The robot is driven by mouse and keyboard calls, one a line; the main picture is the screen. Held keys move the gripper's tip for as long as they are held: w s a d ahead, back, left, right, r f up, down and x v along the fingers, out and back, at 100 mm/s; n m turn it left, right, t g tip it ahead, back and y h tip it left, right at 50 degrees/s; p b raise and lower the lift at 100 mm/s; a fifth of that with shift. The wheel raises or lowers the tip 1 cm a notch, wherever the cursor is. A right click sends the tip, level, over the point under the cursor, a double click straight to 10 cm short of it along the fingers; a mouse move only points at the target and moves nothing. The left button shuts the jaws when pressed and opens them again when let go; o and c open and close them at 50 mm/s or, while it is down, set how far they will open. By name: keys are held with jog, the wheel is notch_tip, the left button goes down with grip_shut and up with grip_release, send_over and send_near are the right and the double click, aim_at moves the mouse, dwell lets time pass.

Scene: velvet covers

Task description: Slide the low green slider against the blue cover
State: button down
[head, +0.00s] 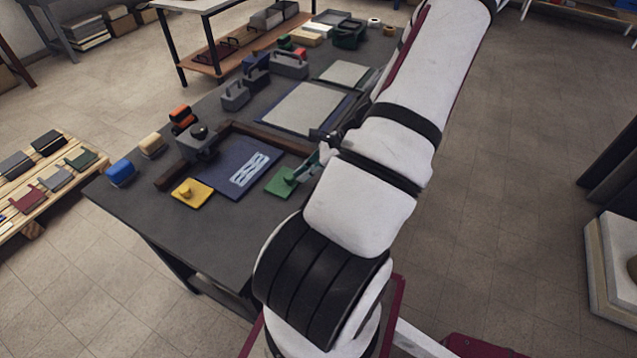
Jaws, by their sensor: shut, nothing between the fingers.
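The low green slider (278,184) is a flat green plate with a raised knob, lying on the dark table at the right of the blue cover. The blue cover (221,172) is a flat dark blue panel with a white pattern on it. A narrow strip of dark table seems to show between the two. My gripper (301,174) is low at the right side of the green slider, close to its knob, and is shut with nothing held. My arm hides part of it, and I cannot tell whether it touches the slider.
A yellow slider (192,192) lies at the cover's left front. A brown rail (262,138) runs along the cover's back. A grey block with a black knob (197,143) stands at the back left. A blue block (120,172) sits at the table's left edge. The table's front is clear.

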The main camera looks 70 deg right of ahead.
aim_at(282, 175)
jog(key=w, duration=0.2)
jog(key=w+b, duration=0.1)
jog(key=w, duration=0.4)
jog(key=shift+w+d+b, duration=0.3)
jog(key=shift+w, duration=0.05)
jog(key=shift+s, duration=0.1)
